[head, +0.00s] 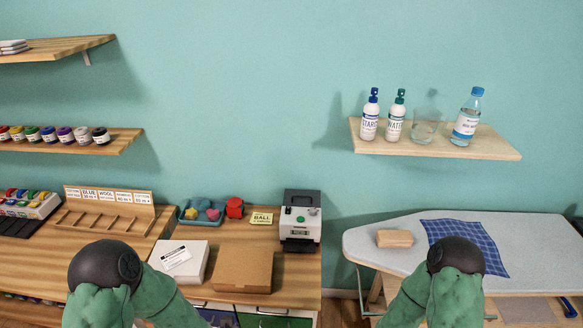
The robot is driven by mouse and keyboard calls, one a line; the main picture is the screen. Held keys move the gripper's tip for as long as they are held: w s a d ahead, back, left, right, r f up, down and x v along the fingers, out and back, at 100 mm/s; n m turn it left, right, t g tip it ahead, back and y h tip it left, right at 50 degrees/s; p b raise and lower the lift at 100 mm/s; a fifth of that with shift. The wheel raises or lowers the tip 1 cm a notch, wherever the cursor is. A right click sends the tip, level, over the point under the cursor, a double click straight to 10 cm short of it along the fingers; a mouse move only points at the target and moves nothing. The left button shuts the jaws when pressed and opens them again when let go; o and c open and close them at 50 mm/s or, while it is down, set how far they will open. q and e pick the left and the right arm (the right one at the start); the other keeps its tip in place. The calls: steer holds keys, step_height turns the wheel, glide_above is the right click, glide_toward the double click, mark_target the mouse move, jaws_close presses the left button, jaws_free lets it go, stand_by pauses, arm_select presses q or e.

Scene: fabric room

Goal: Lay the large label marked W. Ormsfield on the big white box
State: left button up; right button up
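A white box (195,264) sits on the wooden counter, left of a brown cardboard box. A white label (176,257) with dark print lies at a slant on its top, toward the upper left; its text is too small to read, so I cannot tell whether it says W. Ormsfield. No other large label is plain to see. Both my arms rise from the bottom edge with their black joints showing, and my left arm covers the counter just left of the white box. Neither gripper is in the picture.
A brown box (243,270) stands right of the white box. Behind are a label printer (300,221), a yellow BALL card (262,218) and a blue tray (189,218). An ironing board (376,242) at right holds a tan block (395,238) and blue checked cloth (470,240).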

arm_select(q)
steer(key=s+d+f+n+g+h+b, duration=0.2)
steer(key=s+d+f+n+g+h, duration=0.3)
steer(key=s+f, duration=0.7)
steer(key=shift+s+d+f+n+g, duration=0.4)
steer(key=shift+s+d+n+g, duration=0.25)
steer(key=shift+d+n+g, duration=0.85)
steer(key=shift+d, duration=0.15)
